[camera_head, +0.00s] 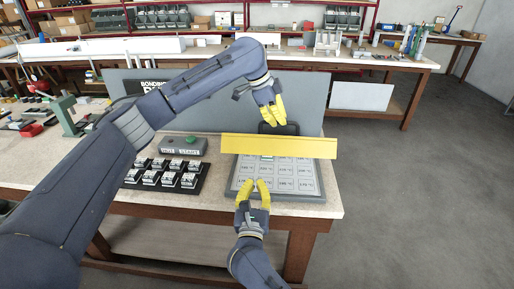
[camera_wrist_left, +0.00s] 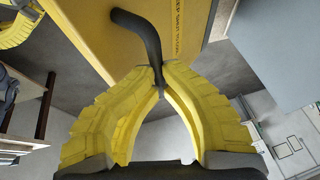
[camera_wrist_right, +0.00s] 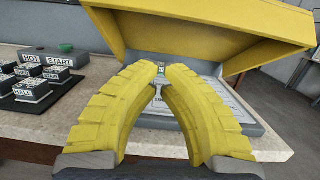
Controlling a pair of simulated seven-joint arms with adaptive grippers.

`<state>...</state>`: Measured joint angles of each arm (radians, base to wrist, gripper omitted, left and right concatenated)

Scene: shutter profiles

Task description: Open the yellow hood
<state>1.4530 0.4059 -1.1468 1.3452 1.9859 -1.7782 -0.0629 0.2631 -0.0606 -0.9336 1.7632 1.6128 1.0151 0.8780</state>
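The yellow hood (camera_head: 280,146) is tilted up over a grey plate (camera_head: 324,190) with rows of labelled cells; its raised underside shows in the right wrist view (camera_wrist_right: 205,28). My left gripper (camera_head: 270,119) is above and behind the hood in the head view. In the left wrist view its fingertips (camera_wrist_left: 157,80) close on the hood's black bent handle (camera_wrist_left: 143,32). My right gripper (camera_head: 257,182) is in front of the hood, over the plate's near edge. Its fingertips (camera_wrist_right: 162,72) nearly meet, with nothing seen between them.
A grey box with a green button (camera_head: 183,146) and a black tray of labelled blocks (camera_head: 163,174) stand left of the plate. A grey panel (camera_head: 300,95) rises behind the hood. The table's right edge is close to the plate.

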